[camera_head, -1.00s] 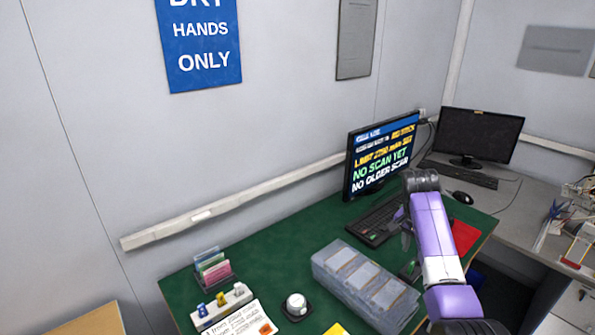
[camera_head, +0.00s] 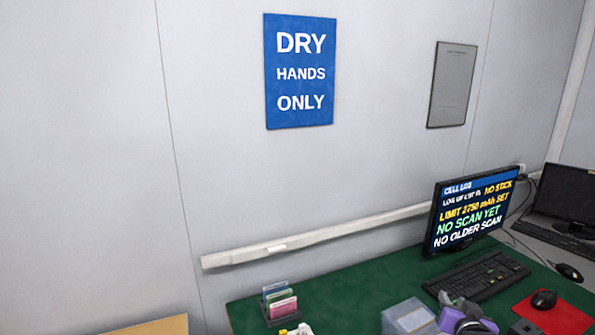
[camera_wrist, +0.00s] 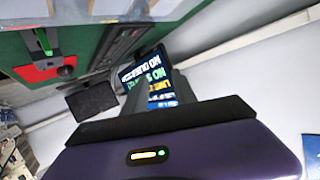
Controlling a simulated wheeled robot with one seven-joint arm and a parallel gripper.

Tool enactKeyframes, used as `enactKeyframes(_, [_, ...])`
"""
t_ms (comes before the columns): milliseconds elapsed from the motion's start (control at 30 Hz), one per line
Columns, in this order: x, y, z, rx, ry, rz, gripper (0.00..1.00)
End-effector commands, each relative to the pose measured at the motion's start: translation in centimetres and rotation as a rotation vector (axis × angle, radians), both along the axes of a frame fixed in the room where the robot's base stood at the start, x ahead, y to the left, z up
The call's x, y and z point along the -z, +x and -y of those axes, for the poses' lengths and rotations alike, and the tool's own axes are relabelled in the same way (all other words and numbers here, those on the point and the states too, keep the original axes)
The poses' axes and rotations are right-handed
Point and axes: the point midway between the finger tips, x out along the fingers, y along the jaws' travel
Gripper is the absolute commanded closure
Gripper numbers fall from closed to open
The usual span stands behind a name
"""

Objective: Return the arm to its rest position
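My gripper (camera_head: 462,318) shows only in part at the bottom edge of the head view, a purple and grey shape over the front of the green table. In the wrist view, its purple body with a black bar fills the bottom. Grey finger parts (camera_wrist: 152,98) stand up in front of the lit monitor there. I cannot tell whether the fingers are open or closed, and I see no object held in them. Most of my arm is out of the head view.
The green table (camera_head: 345,285) carries a clear plastic box (camera_head: 402,318), a card rack (camera_head: 280,303), a keyboard (camera_head: 477,275), a lit monitor (camera_head: 468,212) and a mouse (camera_head: 543,299) on a red mat (camera_head: 565,318). A dark monitor (camera_head: 567,203) stands at right. The wall is behind.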

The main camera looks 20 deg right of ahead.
Motion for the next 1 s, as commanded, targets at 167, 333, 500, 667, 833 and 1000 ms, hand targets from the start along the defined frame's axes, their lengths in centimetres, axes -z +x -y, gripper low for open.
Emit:
enactKeyframes(167, [0.8,-3.7,-7.8,-0.11,-0.105,0.077,0.67])
enactKeyframes(333, [0.5,-8.3,-14.3,-0.197,-0.186,0.141,0.67])
enactKeyframes(500, [-0.5,-13.6,-20.0,-0.274,-0.246,0.192,0.67])
enactKeyframes(667, [-2.0,-19.0,-24.6,-0.343,-0.283,0.224,0.67])
enactKeyframes(833, [-3.8,-24.6,-28.4,-0.417,-0.297,0.233,0.67])
enactKeyframes(1000, [-5.2,-29.9,-31.3,-0.495,-0.28,0.204,0.67])
